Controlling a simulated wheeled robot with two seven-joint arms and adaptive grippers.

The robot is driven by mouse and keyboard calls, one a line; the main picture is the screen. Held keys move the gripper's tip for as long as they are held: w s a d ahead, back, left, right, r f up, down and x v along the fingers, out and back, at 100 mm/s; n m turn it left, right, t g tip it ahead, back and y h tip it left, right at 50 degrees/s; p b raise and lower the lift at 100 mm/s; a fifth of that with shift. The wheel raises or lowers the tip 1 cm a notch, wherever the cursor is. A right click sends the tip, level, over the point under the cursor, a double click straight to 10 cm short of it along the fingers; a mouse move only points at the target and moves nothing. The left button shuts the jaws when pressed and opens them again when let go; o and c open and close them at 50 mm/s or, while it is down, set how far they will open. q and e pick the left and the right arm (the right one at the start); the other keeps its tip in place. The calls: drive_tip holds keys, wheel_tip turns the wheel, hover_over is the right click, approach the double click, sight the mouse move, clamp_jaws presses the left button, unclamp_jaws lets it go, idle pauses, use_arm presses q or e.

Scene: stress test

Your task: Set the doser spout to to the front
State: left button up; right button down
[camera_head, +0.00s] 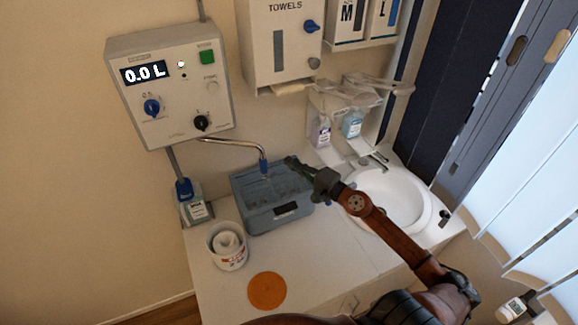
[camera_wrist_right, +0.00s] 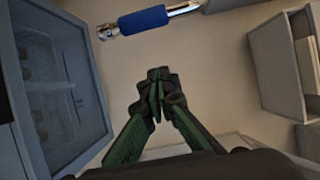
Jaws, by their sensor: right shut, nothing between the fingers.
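The doser (camera_head: 172,88) is a light grey box on the wall at the upper left, with a display reading 0.0 L. Its spout (camera_head: 238,142) is a bent metal tube with a blue tip (camera_head: 264,166) that hangs over the back of the blue-grey bin. In the right wrist view the spout's blue sleeve (camera_wrist_right: 143,19) and metal end cross the top, ahead of the fingers and apart from them. My right gripper (camera_head: 292,163) is near the bin's back right corner, just right of the spout tip. In the right wrist view it is shut and empty (camera_wrist_right: 156,100). My left gripper is not in view.
The blue-grey bin (camera_head: 284,213) stands on the counter below the spout; its wall fills the left of the right wrist view (camera_wrist_right: 85,90). A white tub (camera_head: 228,258) and orange disc (camera_head: 267,291) are in front. The sink (camera_head: 412,203) is right, under my right arm.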

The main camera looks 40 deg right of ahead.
drive_tip(key=w+a+p, duration=0.4)
drive_tip(key=p, duration=0.1)
drive_tip(key=shift+w+a, duration=0.25)
drive_tip(key=shift+a, duration=0.1)
drive_tip(key=shift+s, duration=0.1)
